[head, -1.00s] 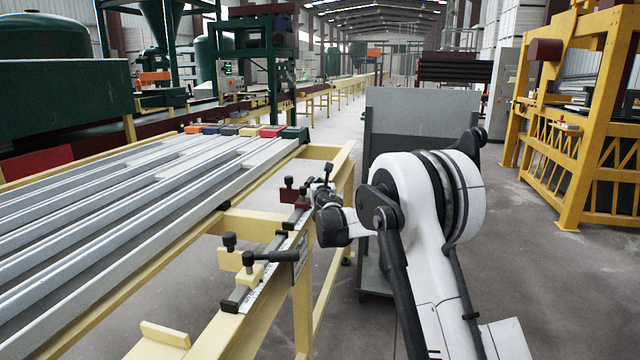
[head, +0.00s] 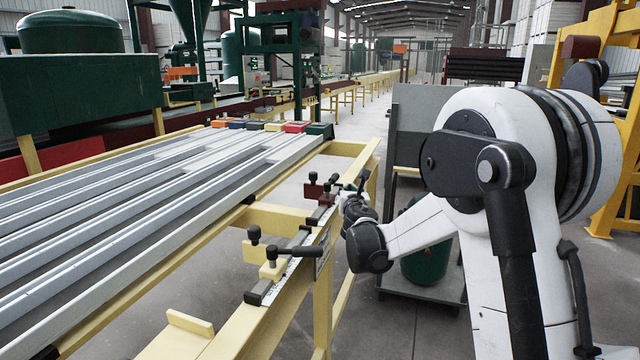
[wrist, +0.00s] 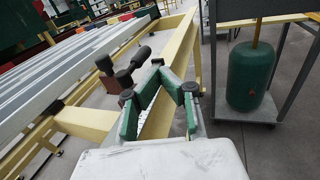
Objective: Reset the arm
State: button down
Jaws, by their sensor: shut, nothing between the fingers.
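My gripper (head: 362,186) is at the right edge of the yellow frame table in the head view, beside the clamps. In the wrist view its green-padded fingers (wrist: 161,70) come together at the tips and hold nothing. Below and beyond them is the yellow frame (wrist: 178,62). My white and black arm fills the right of the head view and reaches left towards the table. Whether the gripper touches a clamp cannot be told.
Grey rails (head: 150,205) lie along the table. Dark-knobbed clamps (head: 272,266) stand on its near right edge, and a dark red clamp (head: 313,190) is close to my gripper. A grey cart (head: 425,292) with a green tank (head: 427,255) stands behind my arm. Floor shows between.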

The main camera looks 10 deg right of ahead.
jog(key=s+d+r+m+g+h+p, duration=0.1)
jog(key=s+d+r+m+g, duration=0.3)
jog(key=s+m, duration=0.6)
jog(key=s+d+r+m+g+h+p, duration=0.1)
jog(key=s+d+r+m+h, duration=0.15)
jog(key=s+r+m, duration=0.7)
jog(key=s+a+f+m+g+y+p, duration=0.1)
jog(key=s+f+m, duration=0.3)
jog(key=s, duration=0.7)
jog(key=s+a+f+m+g+y, duration=0.2)
jog(key=s+f+m, duration=0.3)
jog(key=s, duration=0.7)
jog(key=s+a+f+m+g+y+p, duration=0.1)
jog(key=s+f+m, duration=0.3)
jog(key=s, duration=0.8)
jog(key=shift+a+f+m+g+y+p, duration=0.25)
jog(key=shift+a+m+g+y+p, duration=0.1)
jog(key=shift+a+m+g+y, duration=0.35)
